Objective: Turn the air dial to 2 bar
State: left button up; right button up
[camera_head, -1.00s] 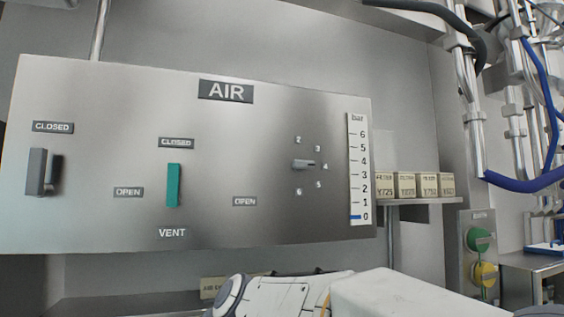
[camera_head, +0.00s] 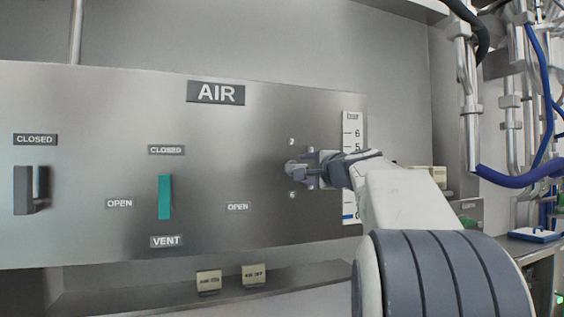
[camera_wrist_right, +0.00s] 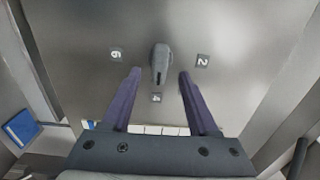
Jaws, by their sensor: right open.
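The air dial (camera_head: 293,168) is a small grey knob on the right part of the steel AIR panel (camera_head: 90,100). In the right wrist view the dial (camera_wrist_right: 160,60) has its narrow end toward the 4 label (camera_wrist_right: 156,98), with 6 to the left and 2 to the right. My right gripper (camera_head: 304,168) is at the dial. In the wrist view its two purple fingers (camera_wrist_right: 158,76) are open, one on each side of the knob, with a gap on both sides. My left gripper is not in view.
A bar gauge (camera_head: 349,218), partly hidden by my arm, shows blue near its bottom. The panel also has a grey handle (camera_head: 24,190) and a green VENT handle (camera_head: 165,197). Two small labelled blocks (camera_head: 208,281) are on the ledge below. Blue hose (camera_head: 520,180) hangs at right.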

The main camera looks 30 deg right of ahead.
jog(key=p+x, duration=0.1)
jog(key=x, duration=0.4)
jog(key=shift+p, duration=0.35)
grip_shut()
